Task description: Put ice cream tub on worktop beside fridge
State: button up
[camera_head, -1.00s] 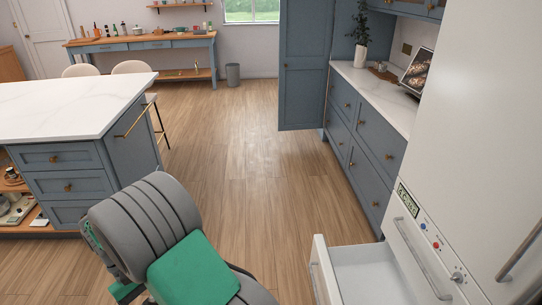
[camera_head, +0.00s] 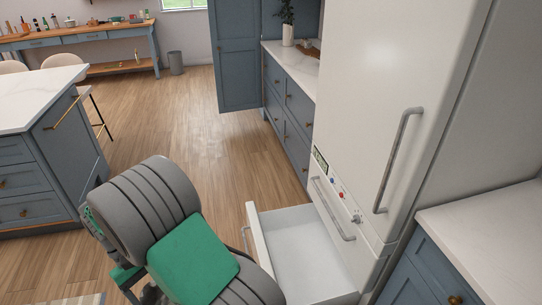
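No ice cream tub shows in this view. The white fridge (camera_head: 360,100) stands right of centre with its upper door shut. A low white drawer (camera_head: 300,242) at its base is pulled open, and the part of its inside that I see is empty. A pale worktop (camera_head: 490,235) lies on the near right side of the fridge, and its visible part is bare. Another worktop (camera_head: 290,62) runs along the far side of the fridge. My grey and green arm fills the lower middle, left of the drawer. My gripper is out of the picture.
A white-topped island (camera_head: 40,95) stands at the left. Clear wooden floor (camera_head: 185,120) lies between it and the fridge side. A potted plant (camera_head: 288,30) stands on the far worktop. A bin (camera_head: 175,62) and a long blue table (camera_head: 80,38) are at the back.

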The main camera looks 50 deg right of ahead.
aim_at(515, 253)
jog(key=z, duration=0.7)
jog(key=k, duration=0.65)
jog(key=z, duration=0.8)
